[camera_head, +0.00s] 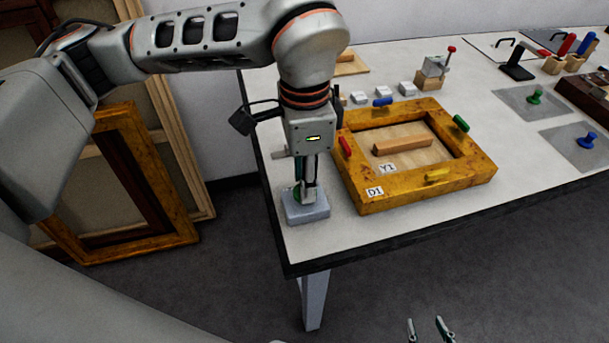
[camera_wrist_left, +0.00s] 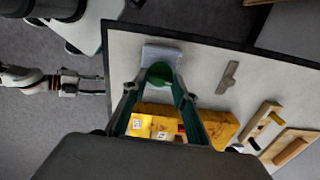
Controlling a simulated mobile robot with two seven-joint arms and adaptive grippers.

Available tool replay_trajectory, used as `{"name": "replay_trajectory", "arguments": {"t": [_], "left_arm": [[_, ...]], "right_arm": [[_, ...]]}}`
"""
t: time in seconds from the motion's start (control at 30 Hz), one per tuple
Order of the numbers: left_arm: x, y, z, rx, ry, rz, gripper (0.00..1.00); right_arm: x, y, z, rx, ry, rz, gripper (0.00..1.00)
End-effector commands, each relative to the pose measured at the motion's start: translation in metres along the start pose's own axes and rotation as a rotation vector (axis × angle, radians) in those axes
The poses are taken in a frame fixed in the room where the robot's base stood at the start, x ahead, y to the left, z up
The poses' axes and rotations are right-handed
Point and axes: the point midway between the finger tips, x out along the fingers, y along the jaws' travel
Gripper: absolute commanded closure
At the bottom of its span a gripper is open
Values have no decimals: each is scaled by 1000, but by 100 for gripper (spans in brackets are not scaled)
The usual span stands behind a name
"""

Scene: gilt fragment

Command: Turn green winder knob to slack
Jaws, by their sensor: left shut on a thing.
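The green winder knob (camera_head: 297,192) sits on a pale grey block (camera_head: 307,211) at the near left corner of the table. In the left wrist view the round green knob (camera_wrist_left: 159,73) lies between my fingers, in front of the block (camera_wrist_left: 163,54). My left gripper (camera_head: 304,193) points straight down and is shut on the knob; its fingers hide part of it in the head view. How far the knob is turned cannot be told. My right gripper (camera_head: 430,329) is open and empty at the bottom edge of the head view, off the table.
A gilt frame (camera_head: 372,201) with coloured clips and labels lies right of the block. Small white blocks (camera_head: 383,92) and a wooden block with a red-knobbed lever (camera_head: 428,82) stand behind it. Grey mats (camera_head: 532,112) are at right. Picture frames (camera_head: 140,175) lean against the wall.

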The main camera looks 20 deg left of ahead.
Motion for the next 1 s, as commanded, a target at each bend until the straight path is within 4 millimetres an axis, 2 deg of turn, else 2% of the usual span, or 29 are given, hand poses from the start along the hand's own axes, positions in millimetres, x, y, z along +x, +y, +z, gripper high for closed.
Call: {"name": "replay_trajectory", "arguments": {"t": [0.3, 0.7, 0.73, 0.77, 1.0], "left_arm": [[-3, -2, -2, -68, 7, -5, 94], [-2, -2, -2, -72, 7, -5, 94], [-2, -2, -2, -72, 7, -5, 65], [-2, -2, -1, -72, 6, -5, 57], [-1, -1, -1, -70, 3, -2, 56]], "right_arm": [[1, 1, -3, 0, 4, 1, 60], [0, 1, -1, 0, 1, 1, 60], [0, 0, -1, 0, 1, 0, 60], [0, 0, 0, 0, 0, 0, 60], [-2, -1, 3, 1, -6, -1, 60]]}}
